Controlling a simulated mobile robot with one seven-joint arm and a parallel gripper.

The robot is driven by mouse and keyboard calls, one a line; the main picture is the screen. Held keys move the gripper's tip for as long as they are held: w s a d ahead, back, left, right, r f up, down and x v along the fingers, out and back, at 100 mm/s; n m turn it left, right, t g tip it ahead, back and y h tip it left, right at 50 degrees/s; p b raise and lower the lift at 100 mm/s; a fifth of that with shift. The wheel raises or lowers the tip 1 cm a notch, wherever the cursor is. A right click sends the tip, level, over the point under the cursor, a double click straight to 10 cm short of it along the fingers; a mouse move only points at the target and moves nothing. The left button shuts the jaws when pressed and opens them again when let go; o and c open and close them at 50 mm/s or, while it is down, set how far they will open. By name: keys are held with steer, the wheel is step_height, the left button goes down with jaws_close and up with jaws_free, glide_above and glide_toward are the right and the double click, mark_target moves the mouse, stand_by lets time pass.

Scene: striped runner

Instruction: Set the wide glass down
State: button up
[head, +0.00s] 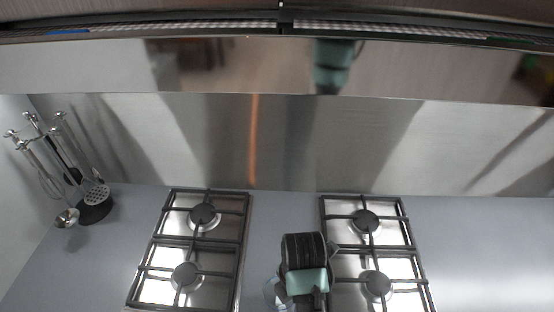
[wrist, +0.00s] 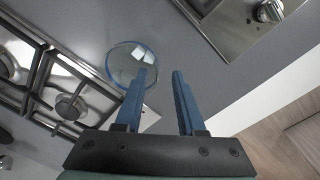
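The wide glass (wrist: 121,62) is clear, with a round bluish outline. In the wrist view it shows just left of my gripper's fingertips (wrist: 164,72), and the left finger overlaps its right side. The fingers are apart, with bare grey counter showing between them. The glass appears to be over or on the counter; whether it touches the left finger I cannot tell. In the head view, part of the glass (head: 271,291) shows left of my wrist, which hides the fingers and the rest of the glass.
A left hob (head: 187,245) and a right hob (head: 372,250) flank the grey counter strip (head: 285,205) where my gripper is. A utensil stand (head: 95,205) is at the far left. A steel hood (head: 230,70) spans the top. The counter edge shows at right in the wrist view.

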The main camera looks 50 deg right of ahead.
steer(key=shift+w+a+f+p, duration=0.1)
steer(key=shift+f+p, duration=0.15)
steer(key=shift+f, duration=0.9)
steer(key=shift+w+f+p, duration=0.15)
steer(key=shift+f+p, duration=0.15)
steer(key=shift+f, duration=0.9)
steer(key=shift+w+a+f+p, duration=0.1)
steer(key=shift+f+p, duration=0.15)
steer(key=shift+f, duration=0.9)
jaws_close()
steer(key=shift+d, duration=0.1)
